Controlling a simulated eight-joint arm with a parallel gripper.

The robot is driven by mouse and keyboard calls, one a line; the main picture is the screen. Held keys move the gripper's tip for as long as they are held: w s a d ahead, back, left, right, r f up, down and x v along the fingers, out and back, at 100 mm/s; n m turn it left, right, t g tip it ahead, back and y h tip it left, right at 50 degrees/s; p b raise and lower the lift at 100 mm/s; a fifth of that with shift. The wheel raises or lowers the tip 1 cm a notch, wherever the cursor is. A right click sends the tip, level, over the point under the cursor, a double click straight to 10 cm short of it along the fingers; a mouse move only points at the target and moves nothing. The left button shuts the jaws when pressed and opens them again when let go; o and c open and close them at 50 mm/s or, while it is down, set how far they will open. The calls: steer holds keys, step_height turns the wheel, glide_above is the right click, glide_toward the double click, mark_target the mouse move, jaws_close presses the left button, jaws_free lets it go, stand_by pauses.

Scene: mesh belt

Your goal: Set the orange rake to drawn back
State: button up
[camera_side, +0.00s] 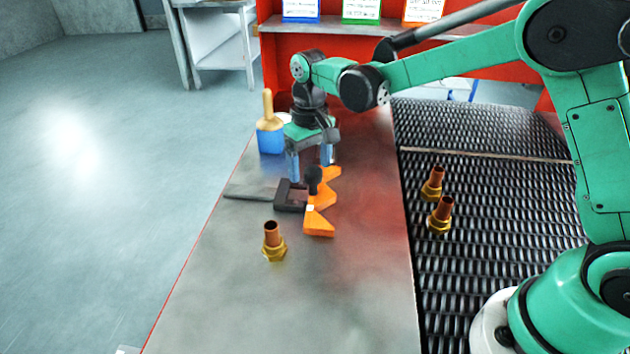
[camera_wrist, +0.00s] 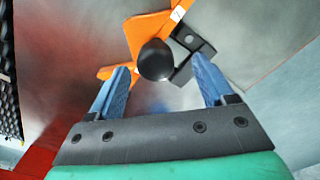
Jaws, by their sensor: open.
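The orange rake (camera_side: 320,222) lies on the metal table, with a black round knob (camera_side: 313,180) standing on it and a dark bracket (camera_side: 290,197) at its left. A flat dark strip (camera_side: 250,191) runs left from the bracket. In the wrist view the orange rake (camera_wrist: 147,32) passes behind the black knob (camera_wrist: 156,60), and the bracket (camera_wrist: 190,42) is to its right. My gripper (camera_side: 312,170) is above and just behind the knob, pointing down. Its blue fingers (camera_wrist: 163,82) are spread, with the knob between and slightly beyond their tips. I cannot tell whether they touch it.
A brass fitting (camera_side: 273,241) stands on the table in front of the rake. Two more fittings (camera_side: 433,184) (camera_side: 440,216) stand on the dark mesh belt (camera_side: 480,280) at right.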

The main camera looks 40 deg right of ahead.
steer(key=shift+r, duration=1.95)
steer(key=shift+s, duration=0.1)
steer(key=s+d+r+t, duration=0.1)
steer(key=s+d+t, duration=0.1)
steer(key=s, duration=0.5)
steer(key=s+d+r+t, duration=0.2)
steer(key=s+t, duration=0.3)
steer(key=s, duration=0.1)
steer(key=shift+s+d+r, duration=0.15)
steer(key=shift+s+r, duration=0.1)
steer(key=shift+s, duration=0.15)
stand_by(0.4)
